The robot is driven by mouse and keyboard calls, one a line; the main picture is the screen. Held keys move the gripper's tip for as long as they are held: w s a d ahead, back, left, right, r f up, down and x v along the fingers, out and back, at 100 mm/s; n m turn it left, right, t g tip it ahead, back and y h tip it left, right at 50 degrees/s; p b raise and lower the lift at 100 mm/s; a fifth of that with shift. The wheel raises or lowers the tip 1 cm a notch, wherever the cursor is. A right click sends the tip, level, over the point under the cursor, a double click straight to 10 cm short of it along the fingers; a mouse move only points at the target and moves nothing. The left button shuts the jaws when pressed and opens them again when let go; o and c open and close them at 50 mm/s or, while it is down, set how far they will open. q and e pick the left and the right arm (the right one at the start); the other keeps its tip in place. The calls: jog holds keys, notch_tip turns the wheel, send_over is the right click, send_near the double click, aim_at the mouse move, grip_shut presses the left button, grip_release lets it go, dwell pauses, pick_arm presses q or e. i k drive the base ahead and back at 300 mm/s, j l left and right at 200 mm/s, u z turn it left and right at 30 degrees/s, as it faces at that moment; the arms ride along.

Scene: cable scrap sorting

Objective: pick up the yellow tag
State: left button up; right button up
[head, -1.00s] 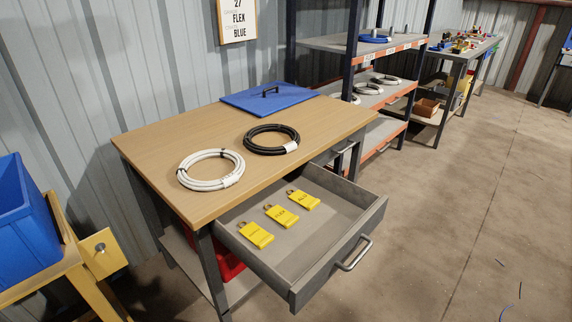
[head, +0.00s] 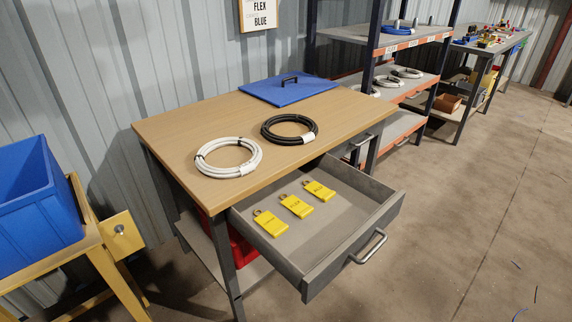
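Three yellow tags lie side by side on the floor of an open grey drawer (head: 315,243) in the head view. The left tag (head: 271,224), the middle tag (head: 297,207) and the right tag (head: 320,191) each have a loop at the upper end and dark print too small to read. They lie flat and apart from each other. Neither of my grippers shows in the head view.
The drawer juts out of a wooden-topped workbench (head: 190,130) holding a white cable coil (head: 228,174), a black coil (head: 289,141) and a blue lid (head: 290,97). A blue bin (head: 35,205) stands at left on a yellow stand. Floor at right is mostly clear.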

aim_at(268, 220)
jog(key=i+j+z, duration=0.25)
jog(key=z, duration=0.2)
jog(key=i+j+z, duration=0.55)
jog(key=j+z, duration=0.35)
jog(key=i+l, duration=0.05)
